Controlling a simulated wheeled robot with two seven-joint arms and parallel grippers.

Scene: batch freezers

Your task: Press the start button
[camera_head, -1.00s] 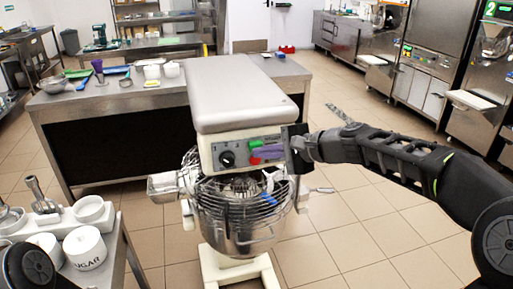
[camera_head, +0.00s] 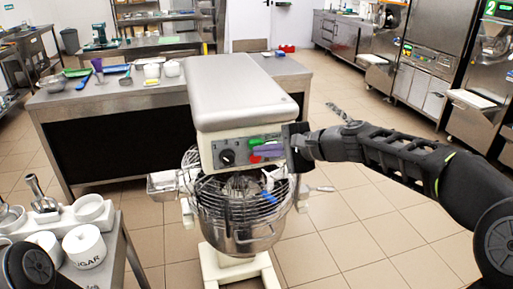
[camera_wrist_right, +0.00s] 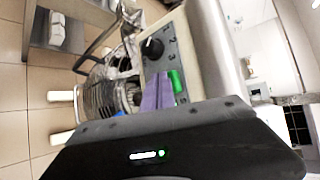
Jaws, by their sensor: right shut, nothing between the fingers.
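A mixer (camera_head: 240,95) with a light grey top stands in the middle of the head view. Its front panel carries a black knob (camera_head: 227,158), a green start button (camera_head: 256,142) and a red button (camera_head: 256,159). My right gripper (camera_head: 266,151), with purple fingers, is shut and empty at the panel, coming from the right. Its fingertips are beside the green button and partly cover the red one. The right wrist view also shows the green button (camera_wrist_right: 175,81) close by the purple fingers (camera_wrist_right: 158,93). I cannot tell whether they touch. My left gripper is out of view.
The mixer's wire guard and bowl (camera_head: 242,232) hang below the panel. A steel counter (camera_head: 110,99) with utensils stands behind. A small table at the lower left holds a sugar jar (camera_head: 84,247). Freezers stand at the right; floor between is clear.

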